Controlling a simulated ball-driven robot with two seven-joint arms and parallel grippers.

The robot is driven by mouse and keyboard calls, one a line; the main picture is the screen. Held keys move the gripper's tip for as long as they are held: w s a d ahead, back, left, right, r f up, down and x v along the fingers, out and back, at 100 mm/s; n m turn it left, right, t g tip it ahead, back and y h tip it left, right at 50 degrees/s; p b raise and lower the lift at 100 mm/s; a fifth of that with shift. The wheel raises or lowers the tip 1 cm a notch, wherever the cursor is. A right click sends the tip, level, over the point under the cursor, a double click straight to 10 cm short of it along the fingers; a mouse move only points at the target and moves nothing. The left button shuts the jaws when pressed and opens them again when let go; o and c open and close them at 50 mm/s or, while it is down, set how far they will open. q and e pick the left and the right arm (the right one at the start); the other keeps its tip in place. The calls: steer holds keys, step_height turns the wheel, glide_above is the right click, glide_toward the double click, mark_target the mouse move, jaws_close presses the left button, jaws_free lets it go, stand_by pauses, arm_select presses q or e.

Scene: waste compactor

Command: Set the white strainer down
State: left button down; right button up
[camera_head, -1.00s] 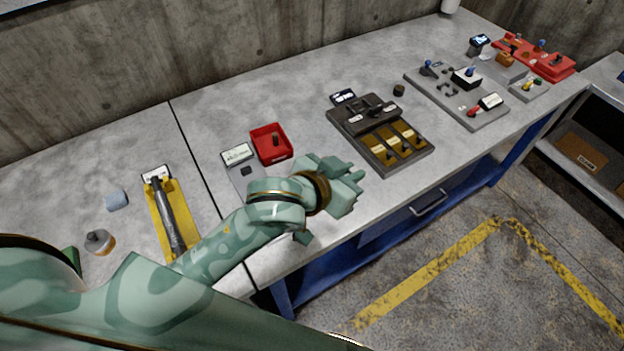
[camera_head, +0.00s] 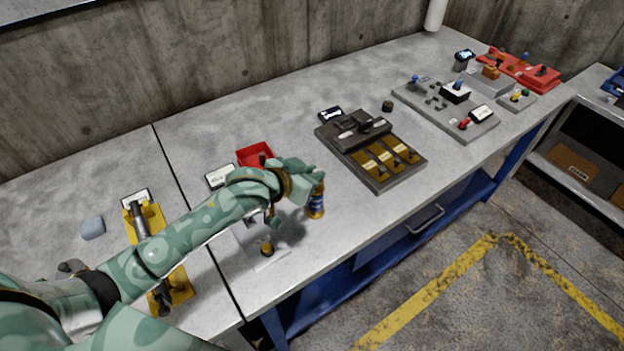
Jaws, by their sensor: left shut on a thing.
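My left gripper (camera_head: 303,178) is over the front part of the grey workbench (camera_head: 345,235), its arm coming in from the lower left. It is shut, with a small blue and gold cylinder (camera_head: 317,202) upright at its fingertips. I cannot tell whether the cylinder's base touches the bench. I cannot make out a white strainer in the view. My right gripper is not in view.
Left of the gripper are a red tray (camera_head: 251,155) and a pale plate with a dark and yellow knob (camera_head: 267,249). A dark panel with brown slots (camera_head: 372,145) stands to the right. Bare bench lies between the cylinder and the panel.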

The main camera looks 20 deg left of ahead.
arm_select(q)
steer(key=shift+f, duration=0.65)
steer(key=shift+s, duration=0.15)
steer(key=shift+f, duration=0.1)
steer(key=shift+s+f, duration=0.3)
steer(key=shift+f, duration=0.45)
steer(key=c, duration=1.5)
jaws_free()
steer(key=shift+w+d+r, duration=0.1)
steer(key=shift+r, duration=0.2)
steer(key=shift+o, duration=0.5)
steer(key=r+p+v, duration=0.1)
steer(key=p+v, duration=0.1)
steer(key=v, duration=1)
steer(key=shift+w+p, duration=0.35)
steer(key=shift+w, duration=0.05)
steer(key=shift+r, duration=0.15)
